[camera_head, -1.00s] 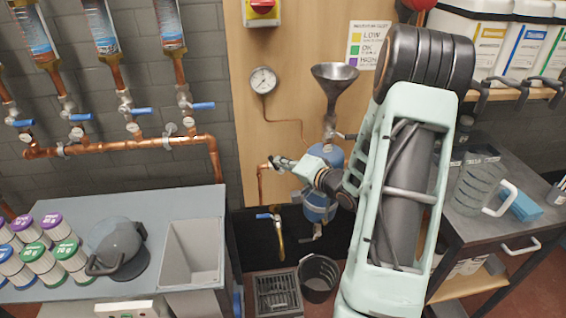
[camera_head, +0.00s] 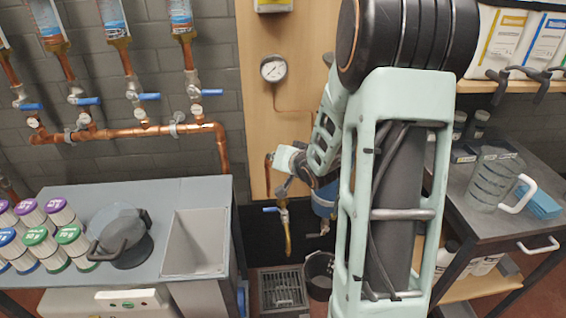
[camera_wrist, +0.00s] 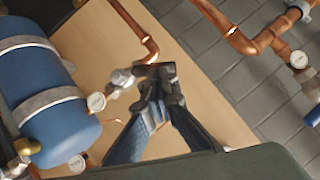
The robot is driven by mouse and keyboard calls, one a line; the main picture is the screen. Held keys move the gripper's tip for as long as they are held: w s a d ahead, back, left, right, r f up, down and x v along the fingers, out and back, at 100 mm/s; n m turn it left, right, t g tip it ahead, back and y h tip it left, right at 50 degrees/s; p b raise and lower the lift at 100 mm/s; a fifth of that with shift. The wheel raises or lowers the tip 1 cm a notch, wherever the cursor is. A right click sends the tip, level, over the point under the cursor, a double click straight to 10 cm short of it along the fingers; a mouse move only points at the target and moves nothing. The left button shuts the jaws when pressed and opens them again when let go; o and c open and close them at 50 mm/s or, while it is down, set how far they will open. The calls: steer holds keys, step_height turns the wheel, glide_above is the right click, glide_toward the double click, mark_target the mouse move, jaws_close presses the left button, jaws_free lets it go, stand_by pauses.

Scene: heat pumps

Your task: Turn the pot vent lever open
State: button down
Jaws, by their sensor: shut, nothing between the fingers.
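The blue pot (camera_head: 324,200) is mostly hidden behind my arm in the head view. In the wrist view the pot (camera_wrist: 62,118) lies at the left with pale metal bands. My gripper (camera_wrist: 157,72) is shut and empty, its fingertips close to a silver fitting (camera_wrist: 122,79) by the end of a copper pipe (camera_wrist: 140,30). I cannot tell whether they touch. In the head view my gripper (camera_head: 284,180) is left of the pot, above a blue-handled valve (camera_head: 273,210). No lever is clearly identifiable as the vent lever; it may be hidden.
A gauge (camera_head: 273,68) hangs on the wooden panel (camera_head: 257,110). A grey bench (camera_head: 150,275) with a sink stands at left. A dark cart (camera_head: 478,225) with a clear jug (camera_head: 492,180) stands at right. A bucket (camera_head: 320,272) and floor drain (camera_head: 283,290) lie below.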

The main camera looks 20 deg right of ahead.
steer(key=f+b, duration=0.1)
steer(key=b, duration=0.1)
steer(key=a+f+n+h+b, duration=0.1)
steer(key=b, duration=0.1)
steer(key=shift+w+a+g+b, duration=0.25)
steer(key=shift+g+b, duration=0.05)
steer(key=shift+b, duration=0.1)
steer(key=shift+w+a+f+b, duration=0.1)
steer(key=shift+a+f+b, duration=0.25)
steer(key=shift+b, duration=0.5)
steer(key=shift+r, duration=0.15)
